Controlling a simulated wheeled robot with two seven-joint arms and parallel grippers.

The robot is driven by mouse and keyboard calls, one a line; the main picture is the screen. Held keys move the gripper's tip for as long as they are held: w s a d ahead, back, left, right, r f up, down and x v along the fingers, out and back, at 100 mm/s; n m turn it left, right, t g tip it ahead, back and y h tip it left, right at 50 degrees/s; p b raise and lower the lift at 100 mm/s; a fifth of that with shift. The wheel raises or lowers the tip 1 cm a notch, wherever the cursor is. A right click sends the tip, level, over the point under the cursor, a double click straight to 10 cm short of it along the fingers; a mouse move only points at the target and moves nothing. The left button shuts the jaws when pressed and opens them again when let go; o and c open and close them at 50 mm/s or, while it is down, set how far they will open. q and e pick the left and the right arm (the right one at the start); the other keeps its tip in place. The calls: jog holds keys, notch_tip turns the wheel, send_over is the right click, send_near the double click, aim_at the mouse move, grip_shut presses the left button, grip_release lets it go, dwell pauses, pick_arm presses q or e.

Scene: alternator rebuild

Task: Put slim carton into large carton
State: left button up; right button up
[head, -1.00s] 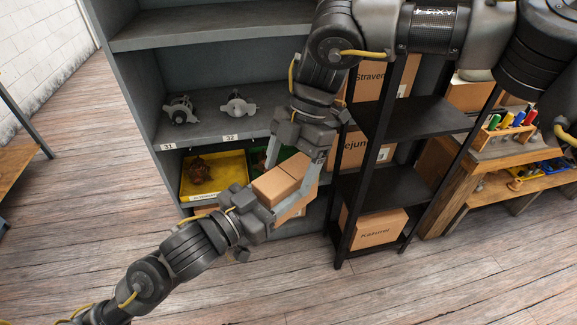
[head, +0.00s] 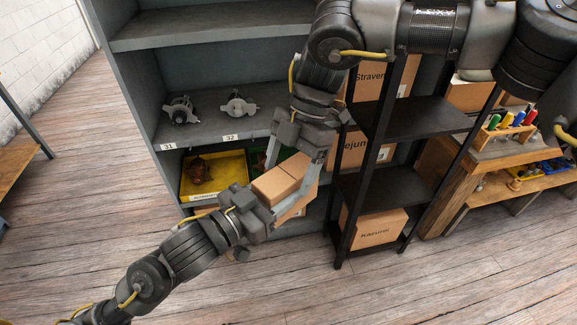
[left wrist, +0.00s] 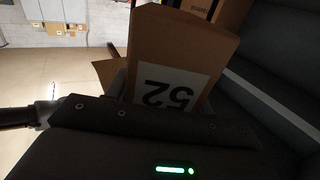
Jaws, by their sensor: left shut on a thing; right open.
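My left gripper (head: 272,207) is shut on a brown carton (head: 280,184), seemingly the slim carton, held in front of the shelf. In the left wrist view the held carton (left wrist: 180,60) fills the middle, with a white label reading 52 upside down. My right gripper (head: 291,155) comes down from above and is open, its fingers near the carton's far end; I cannot tell whether they touch it. Brown cardboard (head: 298,207) shows beside and below the held carton, partly hidden; I cannot tell whether it is the large carton.
The grey shelf (head: 205,135) holds two metal parts above and a yellow tray (head: 215,187) below. A black rack (head: 385,185) to the right bears closed cartons, including one on its bottom level (head: 372,229). A wooden bench (head: 450,180) stands farther right. The front floor is clear.

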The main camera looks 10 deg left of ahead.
pick_arm(q)
jog(key=shift+r, duration=0.1)
pick_arm(e)
jog(key=v, duration=1.2)
